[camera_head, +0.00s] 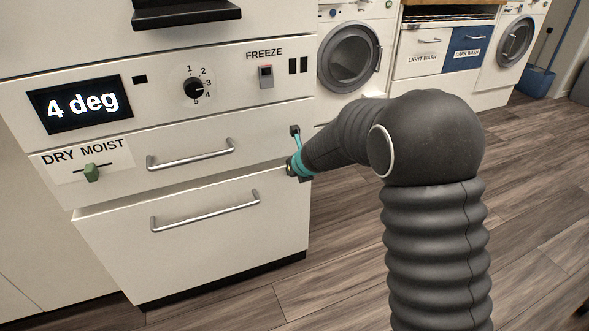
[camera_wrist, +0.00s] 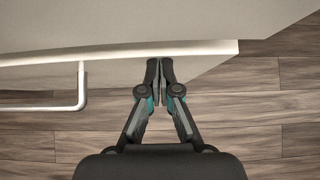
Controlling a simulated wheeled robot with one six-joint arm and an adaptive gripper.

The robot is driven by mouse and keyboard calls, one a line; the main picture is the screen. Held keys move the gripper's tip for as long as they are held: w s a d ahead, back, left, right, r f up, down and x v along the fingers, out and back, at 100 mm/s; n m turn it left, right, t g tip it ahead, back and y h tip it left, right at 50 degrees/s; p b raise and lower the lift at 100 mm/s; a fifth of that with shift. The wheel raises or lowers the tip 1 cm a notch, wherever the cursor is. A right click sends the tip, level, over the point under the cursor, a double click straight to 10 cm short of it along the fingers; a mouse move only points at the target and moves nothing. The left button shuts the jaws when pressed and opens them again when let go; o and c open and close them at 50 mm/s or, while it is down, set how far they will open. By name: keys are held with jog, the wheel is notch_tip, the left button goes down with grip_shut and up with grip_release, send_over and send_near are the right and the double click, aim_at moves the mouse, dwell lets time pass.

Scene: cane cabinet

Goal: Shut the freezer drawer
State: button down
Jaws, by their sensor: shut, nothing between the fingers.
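The lower drawer (camera_head: 210,254) of the white fridge unit stands out a little from the cabinet, with its top edge showing. It has a silver bar handle (camera_head: 205,212). The drawer above it (camera_head: 270,142), with its own handle (camera_head: 190,155), looks flush. My gripper (camera_head: 290,167) is at the right end of the lower drawer's top edge, partly hidden by my arm. In the wrist view my gripper (camera_wrist: 160,66) is shut and empty, its tips at the drawer front (camera_wrist: 115,70), right of the handle (camera_wrist: 82,88). I cannot tell if they touch it.
Above are a "4 deg" display (camera_head: 82,104), a dial (camera_head: 194,88), a FREEZE switch (camera_head: 266,77) and a green DRY/MOIST slider (camera_head: 92,172). Washing machines (camera_head: 349,55) and laundry bins (camera_head: 468,48) stand at the back. The wooden floor (camera_head: 540,200) at right is clear.

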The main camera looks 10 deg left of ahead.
jog(key=shift+w+a+r, duration=0.2)
